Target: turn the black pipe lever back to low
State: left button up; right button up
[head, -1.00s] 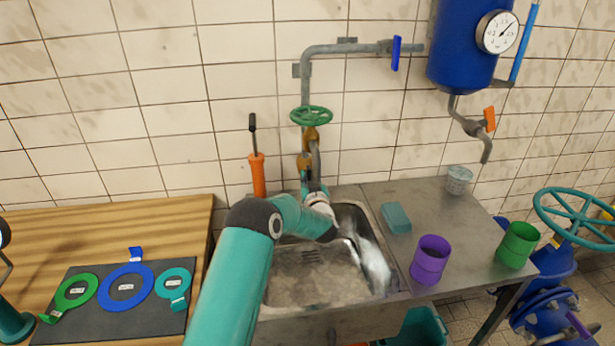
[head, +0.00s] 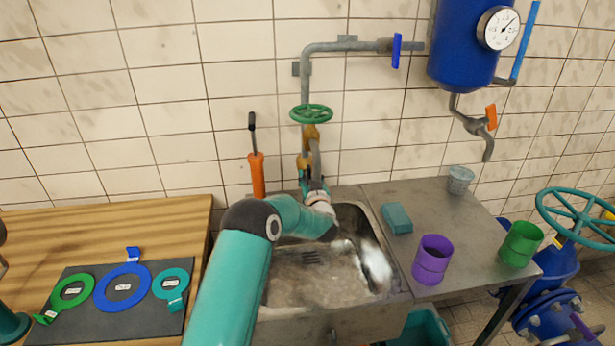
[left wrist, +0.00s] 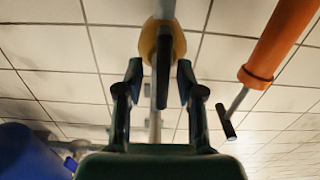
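The black pipe lever (left wrist: 162,80) shows in the left wrist view as a dark bar at the yellow valve body (left wrist: 150,42). My left gripper (left wrist: 160,85) is open, with one finger on each side of the lever and visible gaps between. In the head view my left gripper (head: 313,186) is at the lower end of the wall pipe, just below the yellow valve parts (head: 304,161). My own arm and wrist hide much of it there, and I cannot make out the lever in that view.
An orange pump (head: 257,175) with a black handle stands left of the pipe. A green handwheel (head: 311,113) sits above. Whitish water (head: 375,265) shows in the sink (head: 285,285). A purple cup (head: 432,260) and a green cup (head: 520,245) stand on the right counter.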

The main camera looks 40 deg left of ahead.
pick_arm(q)
jog(key=v, duration=1.2)
dwell(0.4)
